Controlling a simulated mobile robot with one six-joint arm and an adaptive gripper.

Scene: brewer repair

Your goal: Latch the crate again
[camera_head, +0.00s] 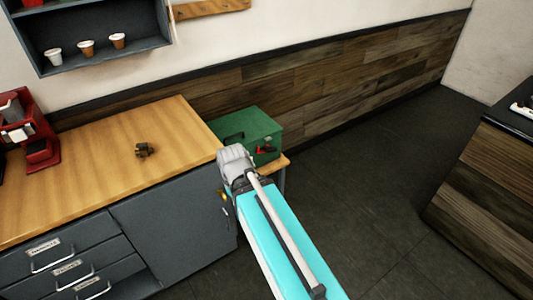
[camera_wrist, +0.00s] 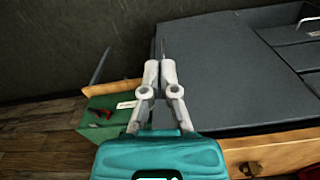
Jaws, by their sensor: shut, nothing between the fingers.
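The green crate (camera_head: 262,128) stands on a small wooden stand (camera_head: 284,163) at the right end of the counter. Its lid looks down in the head view. A red latch (camera_head: 266,150) shows on its front; I cannot tell whether it is fastened. In the wrist view the crate (camera_wrist: 95,128) is at the lower left, with the red latch (camera_wrist: 102,113) and a pale label (camera_wrist: 127,104). My gripper (camera_wrist: 160,66) is shut and empty, to the right of the latch in that view. My arm hides part of the crate's front in the head view.
The wooden counter (camera_head: 105,165) over grey drawers carries a small bronze part (camera_head: 145,149) and a red machine (camera_head: 35,135). A shelf with cups (camera_head: 87,47) hangs above. Dark floor (camera_head: 350,190) is free to the right, before another cabinet (camera_head: 490,195).

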